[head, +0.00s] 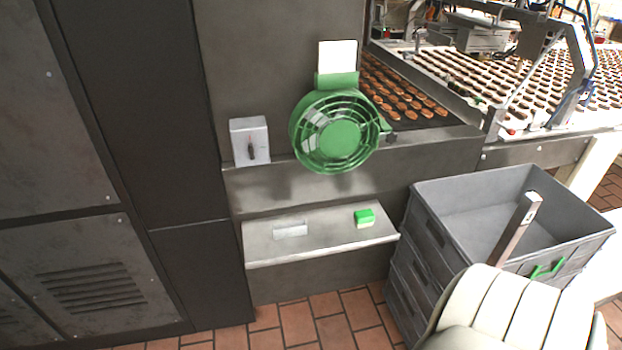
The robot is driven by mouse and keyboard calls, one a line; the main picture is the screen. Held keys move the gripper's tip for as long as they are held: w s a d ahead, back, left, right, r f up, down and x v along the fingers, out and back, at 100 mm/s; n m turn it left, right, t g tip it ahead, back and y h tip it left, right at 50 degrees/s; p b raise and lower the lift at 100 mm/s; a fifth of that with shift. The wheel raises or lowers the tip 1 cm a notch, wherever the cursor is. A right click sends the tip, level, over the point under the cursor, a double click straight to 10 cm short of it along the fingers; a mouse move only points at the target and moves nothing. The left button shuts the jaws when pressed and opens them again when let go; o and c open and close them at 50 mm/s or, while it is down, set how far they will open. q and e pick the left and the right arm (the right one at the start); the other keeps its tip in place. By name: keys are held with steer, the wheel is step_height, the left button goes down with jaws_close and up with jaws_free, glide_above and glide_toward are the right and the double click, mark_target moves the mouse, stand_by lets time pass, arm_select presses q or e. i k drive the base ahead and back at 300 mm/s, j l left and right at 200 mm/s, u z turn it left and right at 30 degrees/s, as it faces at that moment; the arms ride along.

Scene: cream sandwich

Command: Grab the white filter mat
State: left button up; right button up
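A white rectangular sheet, which looks like the white filter mat (338,57), stands upright at the top of the green round fan (340,138). Its lower edge is hidden behind or inside the green holder (337,81) above the fan's grille. No gripper can be made out in the head view, and nothing is seen touching the mat.
A metal shelf (335,238) below the fan bears a green and cream block (364,217) and a pale flat piece (290,230). A grey switch box (249,140) is left of the fan. Grey stacked crates (437,187) stand right, beside a cream ribbed form (487,305).

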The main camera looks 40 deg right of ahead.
mark_target(336, 56)
steer(key=z, duration=1.55)
